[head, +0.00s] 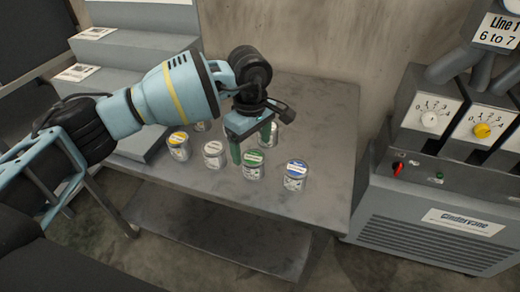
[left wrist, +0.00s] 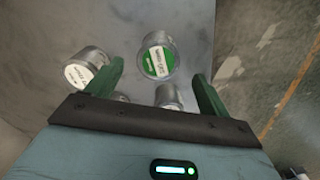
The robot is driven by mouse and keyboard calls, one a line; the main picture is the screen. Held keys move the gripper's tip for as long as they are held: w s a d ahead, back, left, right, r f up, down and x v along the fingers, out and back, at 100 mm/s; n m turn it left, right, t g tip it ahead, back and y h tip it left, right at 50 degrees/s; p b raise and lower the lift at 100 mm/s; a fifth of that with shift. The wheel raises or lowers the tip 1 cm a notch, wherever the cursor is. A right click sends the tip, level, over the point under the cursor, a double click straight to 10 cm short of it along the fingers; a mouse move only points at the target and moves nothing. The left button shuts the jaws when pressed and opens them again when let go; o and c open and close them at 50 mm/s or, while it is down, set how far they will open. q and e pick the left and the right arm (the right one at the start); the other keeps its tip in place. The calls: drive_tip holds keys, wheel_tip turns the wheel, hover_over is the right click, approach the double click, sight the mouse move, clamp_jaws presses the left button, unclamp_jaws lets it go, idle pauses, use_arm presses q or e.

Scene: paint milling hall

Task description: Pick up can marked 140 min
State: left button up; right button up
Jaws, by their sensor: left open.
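Several small metal cans stand on the grey table. My left gripper (head: 251,145) is open, fingers down, just behind and above the green-lidded can. In the left wrist view the green-lidded can (left wrist: 157,54) shows between and beyond the fingertips; a white-lidded can (left wrist: 82,70) is beside the left finger. My right gripper is not in view.
Another can (head: 259,114) stands behind my gripper, partly hidden. The table (head: 318,120) has free room at its back right. A grey control cabinet (head: 440,205) with knobs stands right of it. Grey steps (head: 130,55) with papers stand at the back left.

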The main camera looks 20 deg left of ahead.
sight(253, 158)
use_arm(q)
drive_tip(key=shift+w, duration=0.55)
drive_tip(key=shift+s+f, duration=0.1)
drive_tip(key=shift+s, duration=0.3)
drive_tip(key=shift+s+f, duration=0.1)
drive_tip(key=shift+f, duration=1.25)
wheel_tip(253, 158, down, 4)
drive_tip(key=shift+d+f+p, duration=0.1)
drive_tip(key=shift+d+p, duration=0.05)
drive_tip(key=shift+p, duration=0.25)
drive_tip(key=shift+f, duration=0.3)
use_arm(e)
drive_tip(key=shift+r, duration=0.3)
use_arm(q)
drive_tip(key=shift+c, duration=0.2)
